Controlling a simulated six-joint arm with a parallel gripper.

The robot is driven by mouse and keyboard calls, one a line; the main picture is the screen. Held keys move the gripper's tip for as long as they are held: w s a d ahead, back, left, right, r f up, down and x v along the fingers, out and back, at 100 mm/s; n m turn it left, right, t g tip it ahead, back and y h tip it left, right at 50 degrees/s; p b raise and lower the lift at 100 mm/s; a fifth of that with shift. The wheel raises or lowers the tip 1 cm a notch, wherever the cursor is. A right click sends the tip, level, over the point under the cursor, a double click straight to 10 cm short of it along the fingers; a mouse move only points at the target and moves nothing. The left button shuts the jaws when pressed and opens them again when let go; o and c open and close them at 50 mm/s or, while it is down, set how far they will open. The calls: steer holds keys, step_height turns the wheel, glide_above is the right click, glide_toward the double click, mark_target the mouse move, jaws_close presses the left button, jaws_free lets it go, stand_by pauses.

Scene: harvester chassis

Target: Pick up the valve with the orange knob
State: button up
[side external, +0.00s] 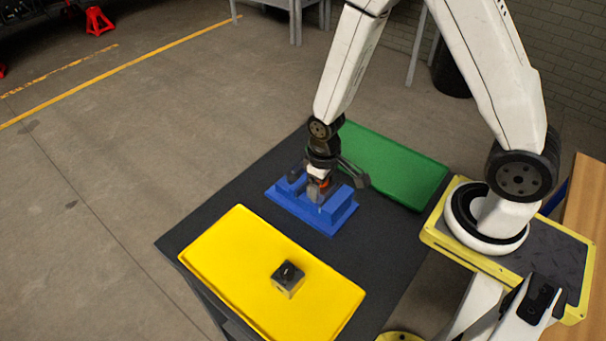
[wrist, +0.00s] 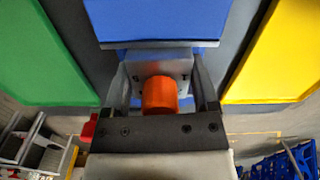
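The valve (wrist: 178,66) has a grey block body and a round orange knob (wrist: 159,95). In the side view the orange knob (side external: 324,183) shows only as a small patch, partly hidden by my gripper. The valve sits at the blue fixture (side external: 289,203), which also shows in the wrist view (wrist: 150,22). My gripper (side external: 325,184) is low over the fixture, its fingers spread apart. In the wrist view my gripper (wrist: 162,88) has one finger on each side of the valve. Contact between the fingers and the valve cannot be made out.
A yellow tray (side external: 235,240) holds a dark cube-shaped part (side external: 288,278). An empty green tray (side external: 395,165) lies on the other side of the fixture. All stand on a dark table (side external: 185,237). Bare table surface lies between the fixture and the yellow tray.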

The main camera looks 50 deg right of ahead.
jaws_close()
steer(key=shift+r, duration=0.15)
steer(key=shift+r, duration=4.9)
